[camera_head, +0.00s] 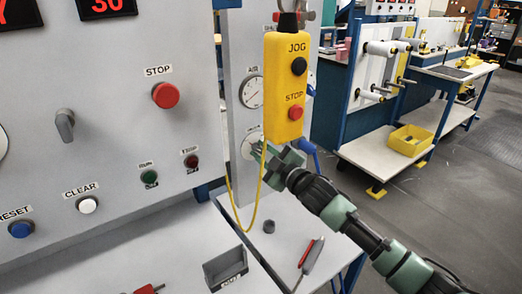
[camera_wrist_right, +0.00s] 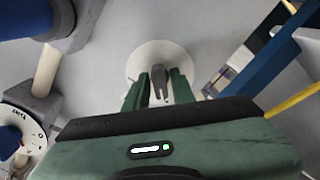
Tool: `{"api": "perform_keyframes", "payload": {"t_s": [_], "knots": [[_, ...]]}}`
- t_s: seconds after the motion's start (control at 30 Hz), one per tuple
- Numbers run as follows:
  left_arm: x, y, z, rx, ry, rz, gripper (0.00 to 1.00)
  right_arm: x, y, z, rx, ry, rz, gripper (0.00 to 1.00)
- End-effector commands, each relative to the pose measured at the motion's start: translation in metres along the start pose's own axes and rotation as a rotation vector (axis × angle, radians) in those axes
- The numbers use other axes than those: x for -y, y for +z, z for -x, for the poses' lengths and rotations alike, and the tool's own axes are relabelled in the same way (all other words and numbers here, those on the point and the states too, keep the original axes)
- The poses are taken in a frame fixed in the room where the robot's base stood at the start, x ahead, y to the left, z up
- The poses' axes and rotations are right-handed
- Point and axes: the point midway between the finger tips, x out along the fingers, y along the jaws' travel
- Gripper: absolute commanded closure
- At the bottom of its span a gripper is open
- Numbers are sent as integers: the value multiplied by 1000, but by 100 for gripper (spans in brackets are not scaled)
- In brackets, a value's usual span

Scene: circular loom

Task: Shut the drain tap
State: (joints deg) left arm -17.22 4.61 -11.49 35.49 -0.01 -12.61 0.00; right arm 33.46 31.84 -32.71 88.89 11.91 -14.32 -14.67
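A grey tap lever (camera_wrist_right: 157,80) on a round pale plate (camera_wrist_right: 174,53) shows in the right wrist view. No label there reads as drain. In the head view the plate (camera_head: 249,144) is on the grey side panel below the AIR gauge. My right gripper (camera_head: 262,151) is in front of it, and its green fingers partly cover it. In the wrist view my right gripper (camera_wrist_right: 160,88) is open. Its two fingers stand on either side of the lever, with gaps visible. Contact cannot be told. My left gripper is not in view.
A yellow JOG/STOP box (camera_head: 284,85) hangs just above my right gripper, with a yellow cord (camera_head: 259,205) looping below. Blue fittings (camera_head: 307,147) are close on the right. A small table (camera_head: 280,235) below holds red-handled tools. The control panel (camera_head: 110,120) is at left.

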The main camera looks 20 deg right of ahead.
Motion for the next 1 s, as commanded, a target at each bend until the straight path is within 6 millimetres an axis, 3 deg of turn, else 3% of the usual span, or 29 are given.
{"api": "perform_keyframes", "payload": {"t_s": [0.37, 0.8, 1.0], "knots": [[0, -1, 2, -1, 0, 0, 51, 0, 0, 2, 0, 0, -11, 64], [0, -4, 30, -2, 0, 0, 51, 0, -1, 62, 1, -1, -14, 64], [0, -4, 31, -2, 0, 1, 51, 0, 0, 70, -1, 1, -13, 64]]}}
